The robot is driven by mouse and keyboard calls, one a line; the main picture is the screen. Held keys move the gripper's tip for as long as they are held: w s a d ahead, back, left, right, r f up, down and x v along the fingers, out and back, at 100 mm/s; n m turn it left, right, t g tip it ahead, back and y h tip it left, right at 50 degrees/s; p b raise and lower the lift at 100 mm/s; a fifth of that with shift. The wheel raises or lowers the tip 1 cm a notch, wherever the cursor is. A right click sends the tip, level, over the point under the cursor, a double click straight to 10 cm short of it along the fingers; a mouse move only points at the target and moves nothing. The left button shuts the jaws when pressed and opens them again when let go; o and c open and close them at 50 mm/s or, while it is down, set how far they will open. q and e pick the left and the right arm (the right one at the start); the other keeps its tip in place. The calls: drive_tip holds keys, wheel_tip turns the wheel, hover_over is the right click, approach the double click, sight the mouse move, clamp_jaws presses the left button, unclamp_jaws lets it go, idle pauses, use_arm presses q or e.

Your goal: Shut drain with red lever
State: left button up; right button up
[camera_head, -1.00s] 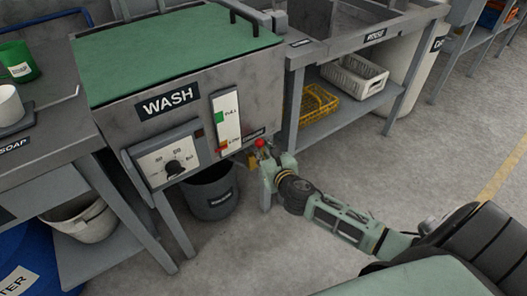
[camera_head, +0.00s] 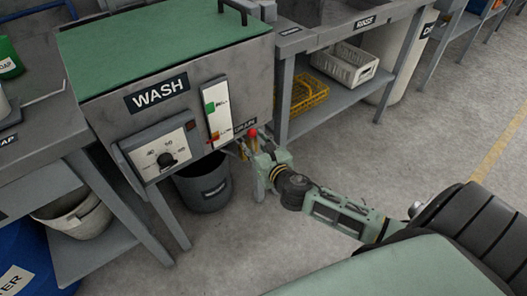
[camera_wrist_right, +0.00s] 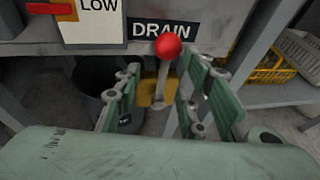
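The drain lever is a grey upright stem with a red ball knob (camera_wrist_right: 168,47), on a yellow valve body (camera_wrist_right: 150,92) below the DRAIN label of the wash tank (camera_head: 130,95). The red knob (camera_head: 252,132) also shows in the head view, at the tank's lower right corner. My right gripper (camera_wrist_right: 163,88) is open, its green fingers apart on either side of the lever in the wrist view. The stem appears upright, with a visible gap to each finger. In the head view the right gripper (camera_head: 250,152) is just by the lever, which it partly hides. My left gripper is out of view.
A dark bucket (camera_head: 203,185) stands on the floor under the tank. Table legs and the rinse table's shelf (camera_head: 335,112), with a yellow basket (camera_head: 309,98) and a white crate (camera_head: 344,66), are to the right. The floor in front is open.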

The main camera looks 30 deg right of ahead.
drive_tip(key=v, duration=0.9)
drive_tip(key=shift+s, duration=0.35)
